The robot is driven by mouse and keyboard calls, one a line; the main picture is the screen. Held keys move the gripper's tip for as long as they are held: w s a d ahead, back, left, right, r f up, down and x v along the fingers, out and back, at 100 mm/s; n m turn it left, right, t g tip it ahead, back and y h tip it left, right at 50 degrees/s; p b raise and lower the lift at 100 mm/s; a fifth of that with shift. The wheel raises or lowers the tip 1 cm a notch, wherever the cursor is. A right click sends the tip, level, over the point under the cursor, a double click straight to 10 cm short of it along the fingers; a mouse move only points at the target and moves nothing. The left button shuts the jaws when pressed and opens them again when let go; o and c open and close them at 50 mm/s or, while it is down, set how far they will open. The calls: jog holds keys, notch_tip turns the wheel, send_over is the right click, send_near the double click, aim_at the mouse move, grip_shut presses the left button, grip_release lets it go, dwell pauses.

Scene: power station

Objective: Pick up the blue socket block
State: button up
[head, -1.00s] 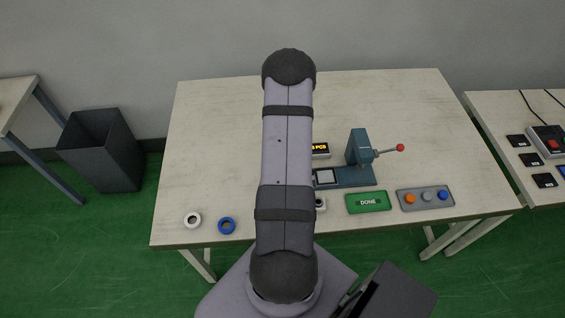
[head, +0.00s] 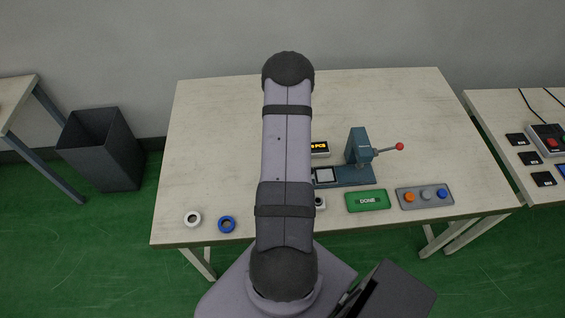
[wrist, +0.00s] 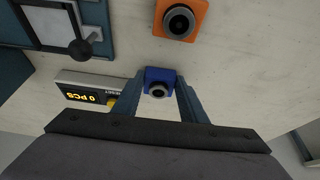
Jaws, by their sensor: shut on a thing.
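The blue socket block (wrist: 159,76) is between the two fingers of my gripper (wrist: 159,90) in the wrist view. It is a small blue block with a dark round socket on its face. The fingers are shut on its sides. In the head view my own arm hides the gripper and the blue block. Whether the block touches the table cannot be told.
An orange socket block (wrist: 180,18) lies close beyond the blue one. A counter reading 0 PCS (wrist: 90,95) is at left. A press (head: 360,150) with a red-knobbed lever, a green DONE plate (head: 367,201) and a grey button panel (head: 425,198) stand on the table (head: 400,100).

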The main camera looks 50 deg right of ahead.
notch_tip(320, 180, up, 10)
jog(key=p, duration=0.3)
jog(key=s+d+p, duration=0.1)
jog(key=s+d, duration=0.1)
jog(key=s, duration=0.5)
jog(key=s+d+f+p, duration=0.1)
jog(key=s+d, duration=0.2)
jog(key=s, duration=0.5)
jog(key=shift+d, duration=0.15)
jog(key=shift+f, duration=0.1)
notch_tip(320, 180, down, 4)
jog(key=b, duration=0.4)
jog(key=shift+b, duration=0.35)
jog(key=shift+f+b, duration=0.65)
jog(key=shift+f, duration=0.3)
jog(key=shift+s+f, duration=0.1)
jog(key=shift+f, duration=0.55)
dwell(1.4)
